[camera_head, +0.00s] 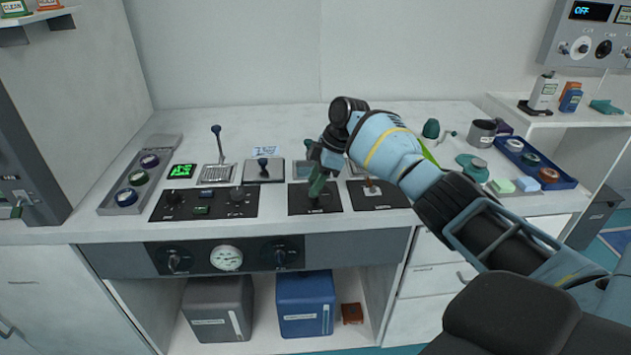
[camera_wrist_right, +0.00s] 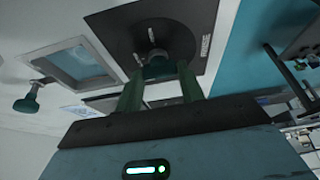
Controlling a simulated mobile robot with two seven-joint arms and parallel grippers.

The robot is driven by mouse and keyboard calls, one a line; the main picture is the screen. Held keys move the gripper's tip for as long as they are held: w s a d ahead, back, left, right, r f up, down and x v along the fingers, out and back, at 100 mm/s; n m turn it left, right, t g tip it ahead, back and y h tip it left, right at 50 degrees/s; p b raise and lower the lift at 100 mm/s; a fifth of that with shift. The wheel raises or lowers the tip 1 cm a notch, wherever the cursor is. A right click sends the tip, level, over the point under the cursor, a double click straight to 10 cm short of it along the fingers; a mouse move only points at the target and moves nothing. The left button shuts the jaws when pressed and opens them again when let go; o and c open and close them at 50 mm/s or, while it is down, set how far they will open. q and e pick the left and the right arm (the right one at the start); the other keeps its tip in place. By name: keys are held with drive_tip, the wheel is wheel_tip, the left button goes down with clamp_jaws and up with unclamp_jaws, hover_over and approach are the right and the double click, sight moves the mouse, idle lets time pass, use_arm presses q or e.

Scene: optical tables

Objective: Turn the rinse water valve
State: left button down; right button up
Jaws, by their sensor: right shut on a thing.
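The valve is a dark green knob (camera_wrist_right: 157,68) on a square black panel (camera_wrist_right: 126,22), seen in the right wrist view. The panel also shows in the head view (camera_head: 298,206), on the front part of the counter. Small white marks and a label sit on the panel, but I cannot read them surely. My right gripper (camera_wrist_right: 158,88) has its two green fingers on either side of the knob, shut on it. In the head view the right gripper (camera_head: 318,186) points down at the panel and mostly hides the knob. My left gripper is not in view.
Another black panel (camera_head: 374,200) is close on the right. A blue tray (camera_head: 556,177) holds round parts.

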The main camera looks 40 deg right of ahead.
drive_tip(key=shift+s+f, duration=0.1)
drive_tip(key=shift+f, duration=0.05)
drive_tip(key=o, duration=1)
drive_tip(key=v, duration=0.8)
